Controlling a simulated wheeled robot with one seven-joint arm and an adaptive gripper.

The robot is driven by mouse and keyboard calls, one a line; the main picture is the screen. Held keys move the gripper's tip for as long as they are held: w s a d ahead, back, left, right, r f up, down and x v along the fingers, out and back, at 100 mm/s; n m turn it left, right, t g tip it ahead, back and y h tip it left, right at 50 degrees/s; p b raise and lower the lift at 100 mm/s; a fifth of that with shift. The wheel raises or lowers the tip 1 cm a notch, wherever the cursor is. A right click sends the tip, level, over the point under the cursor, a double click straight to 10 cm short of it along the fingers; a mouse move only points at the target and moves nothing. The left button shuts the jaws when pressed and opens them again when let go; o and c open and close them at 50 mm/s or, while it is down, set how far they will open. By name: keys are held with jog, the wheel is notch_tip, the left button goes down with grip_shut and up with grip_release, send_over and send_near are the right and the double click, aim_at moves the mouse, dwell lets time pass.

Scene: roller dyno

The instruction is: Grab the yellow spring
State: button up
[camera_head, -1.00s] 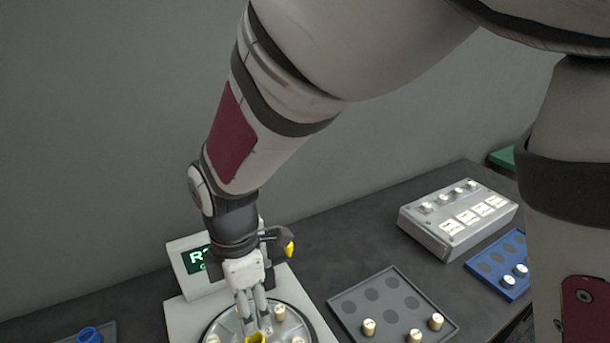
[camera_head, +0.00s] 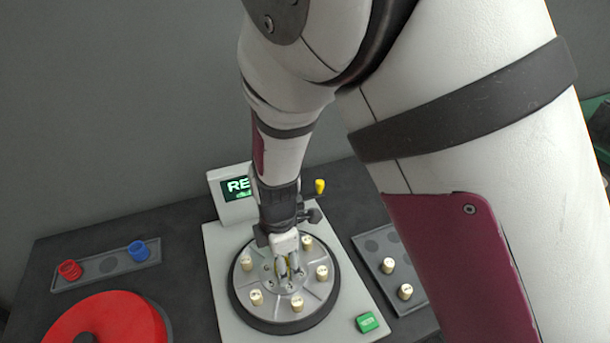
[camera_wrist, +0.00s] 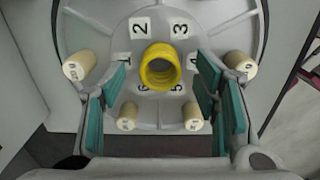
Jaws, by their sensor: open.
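The yellow spring (camera_wrist: 160,67) stands at the middle of the round grey roller plate (camera_wrist: 100,20), seen from above in the wrist view as a ring with a dark hollow. Numbered labels surround it. My gripper (camera_wrist: 160,105) is open, its teal-padded fingers spread left and right, with the spring between and slightly beyond them; no contact shows. In the head view my gripper (camera_head: 289,272) points down over the middle of the plate (camera_head: 262,297), and its fingers mostly hide the spring.
Several cream pegs (camera_head: 322,272) stand around the plate near my fingers. A yellow-tipped lever (camera_head: 319,186) and a display (camera_head: 238,188) are behind. A tray with red (camera_head: 69,270) and blue (camera_head: 138,251) springs, a large red disc (camera_head: 110,322) and a green button (camera_head: 367,322) are nearby.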

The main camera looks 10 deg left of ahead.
jog(key=shift+f, duration=0.85)
jog(key=c, duration=1.2)
jog(key=shift+r, duration=0.1)
jog(key=shift+c, duration=0.2)
